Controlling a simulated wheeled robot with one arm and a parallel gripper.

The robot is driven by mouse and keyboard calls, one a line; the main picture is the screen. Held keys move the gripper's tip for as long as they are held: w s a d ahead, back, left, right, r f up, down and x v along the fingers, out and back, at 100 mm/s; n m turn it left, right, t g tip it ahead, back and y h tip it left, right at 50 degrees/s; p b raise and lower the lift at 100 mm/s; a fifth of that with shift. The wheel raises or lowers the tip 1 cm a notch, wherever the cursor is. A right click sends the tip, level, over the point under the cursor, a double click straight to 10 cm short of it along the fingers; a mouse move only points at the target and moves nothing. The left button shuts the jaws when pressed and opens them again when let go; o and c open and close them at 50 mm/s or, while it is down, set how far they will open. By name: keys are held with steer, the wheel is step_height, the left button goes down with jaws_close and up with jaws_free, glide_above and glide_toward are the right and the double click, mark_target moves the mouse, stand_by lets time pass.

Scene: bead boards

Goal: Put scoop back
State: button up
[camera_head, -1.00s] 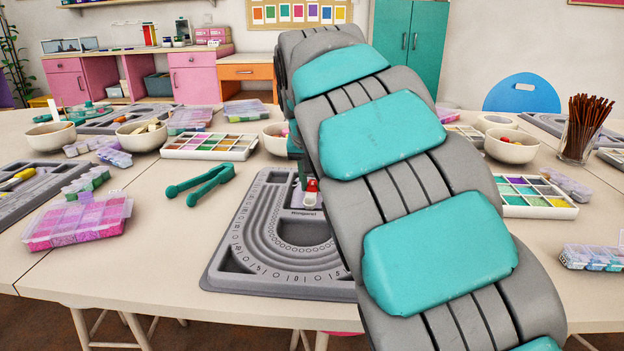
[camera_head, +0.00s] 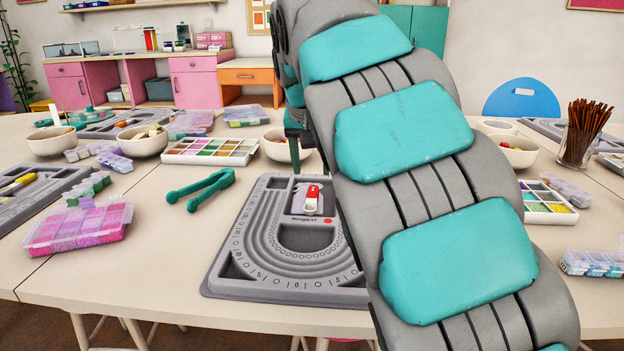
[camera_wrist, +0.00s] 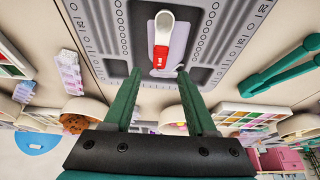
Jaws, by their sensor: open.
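The scoop, with a white bowl and a red handle, lies on the grey bead board (camera_head: 225,285). In the head view the scoop (camera_head: 311,200) rests on a pale lilac patch at the far middle of the board. In the wrist view the scoop (camera_wrist: 162,40) has its white bowl toward the top and its red end toward my gripper. My gripper (camera_wrist: 160,72) is open, its two green fingers apart with nothing between their tips; the scoop lies just beyond them. In the head view my arm hides the board's right side and most of my gripper.
Green tongs (camera_head: 200,188) lie left of the board. A white bead tray (camera_head: 210,161) and a bowl (camera_head: 280,150) stand behind it. A pink bead box (camera_head: 78,228) is at the left. A glass of brown sticks (camera_head: 580,140) stands at the right.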

steer(key=v, duration=0.6)
steer(key=shift+r, duration=0.2)
